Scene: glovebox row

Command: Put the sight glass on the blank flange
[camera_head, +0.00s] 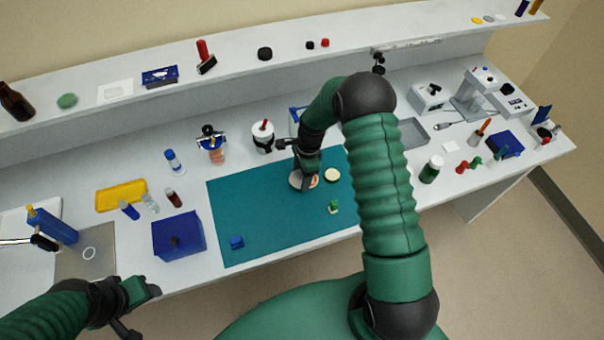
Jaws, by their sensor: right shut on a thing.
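A teal mat (240,215) lies on the bench. My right gripper (305,184) reaches down onto its upper part and is shut on a small round thing, mostly hidden by the fingers. A pale, tan round rim (294,181) shows beside the fingers. A cream disc (332,175) lies flat on the mat just right of them, apart from the gripper. I cannot tell for sure which round piece is the sight glass and which is the blank flange. My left gripper (150,290) is low at the left, off the bench's front edge, with its jaw opening unclear.
A small green piece (334,207) and a blue block (237,242) are on the mat. A blue box (178,236) stands left of it. A white jar (263,138) and an orange-bodied bottle (214,150) stand behind. A green bottle (431,169) stands right of my arm.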

